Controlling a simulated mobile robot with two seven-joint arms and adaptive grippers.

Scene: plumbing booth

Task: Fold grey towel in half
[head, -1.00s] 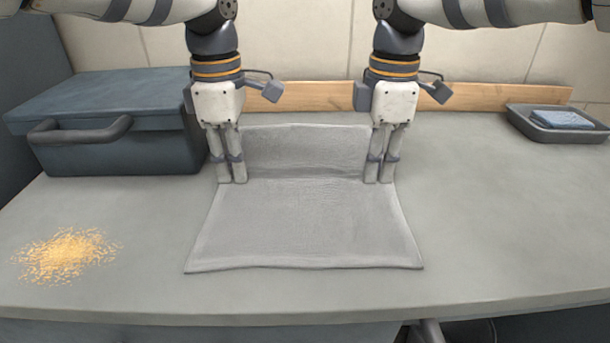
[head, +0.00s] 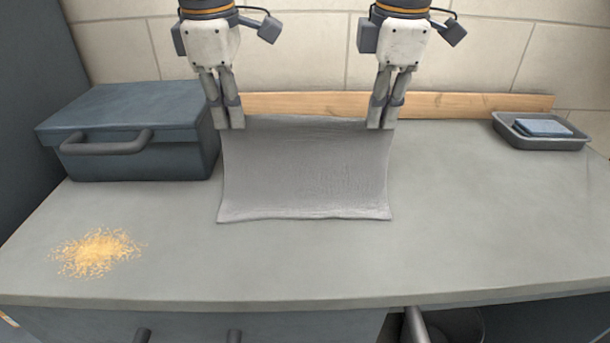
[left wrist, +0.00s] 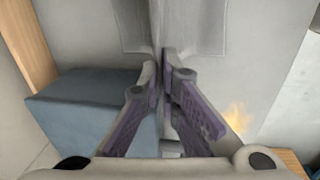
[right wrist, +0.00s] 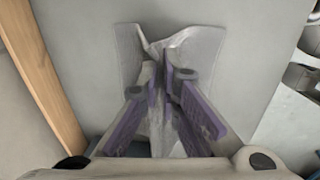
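The grey towel (head: 305,172) hangs from both grippers in the head view, its back edge raised near the wooden strip and its near edge toward the middle of the counter. My left gripper (head: 231,125) is shut on the towel's left back corner. My right gripper (head: 381,125) is shut on its right back corner. In the left wrist view, the towel (left wrist: 200,25) runs up to the closed fingertips. In the right wrist view, the towel (right wrist: 190,48) is bunched at the fingertips. I cannot tell how much of its lower part touches the counter.
A blue-grey toolbox (head: 130,110) stands at the left back. Yellow crumbs (head: 97,252) lie at the front left. A grey tray (head: 558,142) with a blue cloth (head: 543,128) sits at the right back.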

